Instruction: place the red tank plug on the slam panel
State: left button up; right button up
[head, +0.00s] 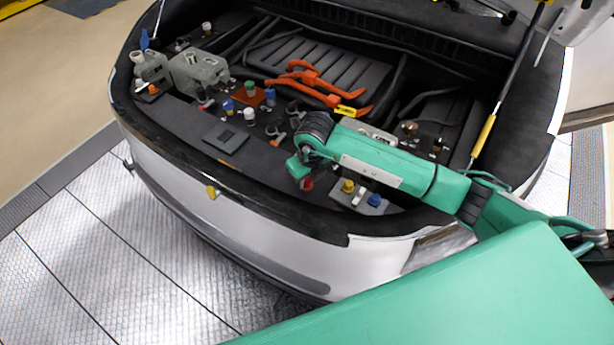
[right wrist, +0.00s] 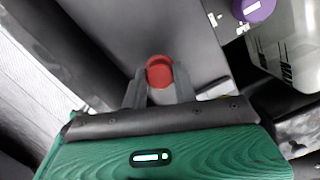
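The red tank plug (head: 307,184) shows just below my right gripper (head: 304,176), over the right part of the dark slam panel (head: 277,195). In the right wrist view the round red plug (right wrist: 159,71) sits between the two grey fingertips of my right gripper (right wrist: 159,84), with a finger against each side. The dark panel surface (right wrist: 185,35) is behind it. I cannot tell whether the plug touches the panel. My left gripper is not in view.
A grey block with a yellow cap (head: 348,186) and a blue cap (head: 375,200) stands right of the plug. A purple cap (right wrist: 258,10) shows in the right wrist view. Orange cables (head: 310,80) and several small caps lie behind. A flat dark pad (head: 226,138) lies left.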

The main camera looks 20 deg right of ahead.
aim_at(310, 189)
jog(key=o, duration=0.4)
jog(key=shift+c, duration=0.2)
jog(key=shift+r, duration=0.15)
jog(key=shift+r, duration=0.2)
notch_tip(310, 189, up, 12)
jog(key=s+b, duration=0.1)
jog(key=b, duration=0.2)
jog(key=shift+s+d+f, duration=0.2)
jog(key=shift+s+d, duration=0.1)
jog(key=shift+s, duration=0.05)
jog(key=shift+s+f, duration=0.1)
